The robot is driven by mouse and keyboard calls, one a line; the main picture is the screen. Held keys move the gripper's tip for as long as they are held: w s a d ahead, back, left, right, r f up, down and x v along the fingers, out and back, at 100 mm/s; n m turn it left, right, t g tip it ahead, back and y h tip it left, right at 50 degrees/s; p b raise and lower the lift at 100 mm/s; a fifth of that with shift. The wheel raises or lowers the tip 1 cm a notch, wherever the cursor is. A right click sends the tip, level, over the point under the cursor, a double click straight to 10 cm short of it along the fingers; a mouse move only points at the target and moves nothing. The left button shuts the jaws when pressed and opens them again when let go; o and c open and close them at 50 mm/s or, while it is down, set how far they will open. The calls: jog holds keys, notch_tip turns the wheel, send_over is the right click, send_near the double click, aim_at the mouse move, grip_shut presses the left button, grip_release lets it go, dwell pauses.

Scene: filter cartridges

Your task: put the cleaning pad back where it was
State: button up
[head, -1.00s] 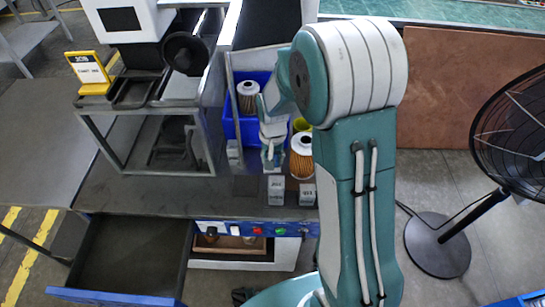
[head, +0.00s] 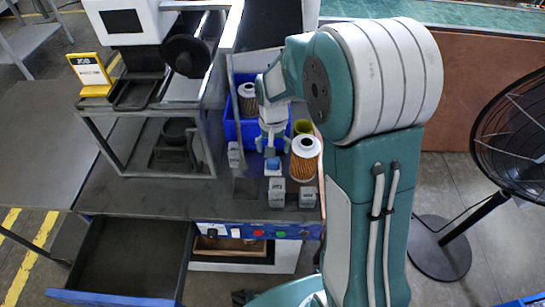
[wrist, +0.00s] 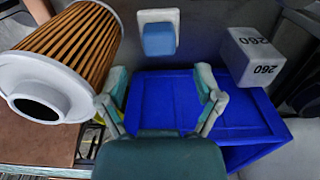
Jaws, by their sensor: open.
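A small blue pad on a white base, which I take for the cleaning pad (head: 272,163), sits on the dark bench top. It also shows at the top of the wrist view (wrist: 159,39). My gripper (head: 270,148) is just behind it in the head view, close to the blue bin. In the wrist view my gripper (wrist: 165,98) is open, with nothing between its fingers. The pad is beyond the fingertips, apart from them.
A pleated filter cartridge (head: 305,158) stands close right of the pad. Several grey blocks (head: 277,192) stand near it, one marked 260 (wrist: 254,55). The blue bin (head: 232,128) holds another cartridge (head: 248,98). An open drawer (head: 130,260) looks empty. A fan (head: 510,130) stands right.

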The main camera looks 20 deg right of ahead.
jog(key=s+r+n+t, duration=0.1)
jog(key=s+r, duration=0.4)
jog(key=r, duration=0.3)
jog(key=s+r+n+t, duration=0.1)
jog(key=s+r+t, duration=0.1)
jog(key=s+r, duration=0.4)
jog(key=s+r+n+t, duration=0.1)
jog(key=s+r+t, duration=0.1)
jog(key=s, duration=0.8)
jog(key=shift+r+n+t, duration=0.3)
jog(key=shift+r, duration=0.6)
jog(key=shift+a, duration=0.1)
